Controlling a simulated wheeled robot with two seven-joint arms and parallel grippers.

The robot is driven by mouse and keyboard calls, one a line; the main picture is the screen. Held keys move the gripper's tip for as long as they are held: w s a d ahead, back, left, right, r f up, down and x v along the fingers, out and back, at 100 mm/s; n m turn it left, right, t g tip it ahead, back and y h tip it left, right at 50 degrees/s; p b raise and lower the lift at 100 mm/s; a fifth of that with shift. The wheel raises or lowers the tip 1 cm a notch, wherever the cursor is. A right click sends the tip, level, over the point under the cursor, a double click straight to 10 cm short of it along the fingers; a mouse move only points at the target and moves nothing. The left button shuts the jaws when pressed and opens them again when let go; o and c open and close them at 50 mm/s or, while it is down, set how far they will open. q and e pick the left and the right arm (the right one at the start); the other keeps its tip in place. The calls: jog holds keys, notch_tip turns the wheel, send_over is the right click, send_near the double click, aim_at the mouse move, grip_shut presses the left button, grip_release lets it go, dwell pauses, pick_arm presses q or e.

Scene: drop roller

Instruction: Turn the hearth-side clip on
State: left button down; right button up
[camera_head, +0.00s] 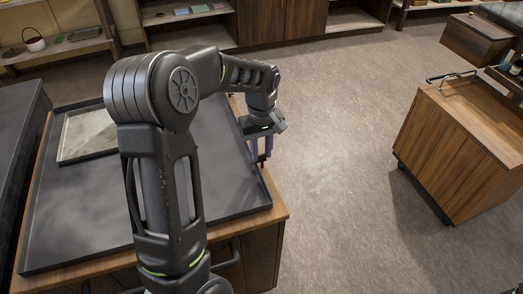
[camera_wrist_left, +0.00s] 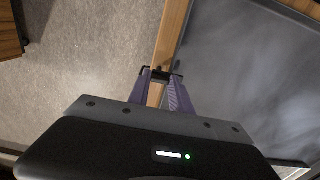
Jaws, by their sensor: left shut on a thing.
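My left gripper (camera_head: 262,152) reaches down at the right edge of the wooden counter (camera_head: 281,214). Its purple fingers (camera_wrist_left: 163,90) are shut on a small dark clip (camera_wrist_left: 160,72) at the wooden rim in the left wrist view. The clip sits beside the large dark tray (camera_wrist_left: 240,75). In the head view the clip is too small and hidden by the gripper to make out. Which way the clip is set cannot be told. My right gripper is not in view.
The dark tray (camera_head: 222,182) covers most of the counter, with a smaller pale framed panel (camera_head: 88,132) on it. A wooden cart (camera_head: 455,150) stands at the right. Shelves (camera_head: 185,15) line the back. The grey floor (camera_head: 345,130) between counter and cart is clear.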

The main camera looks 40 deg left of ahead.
aim_at(262, 155)
pick_arm(q)
jog(key=c, duration=1.2)
grip_release()
jog(key=shift+o, duration=0.2)
jog(key=shift+r, duration=0.15)
notch_tip(262, 155, up, 8)
jog(key=shift+f, duration=0.2)
jog(key=shift+f, duration=0.1)
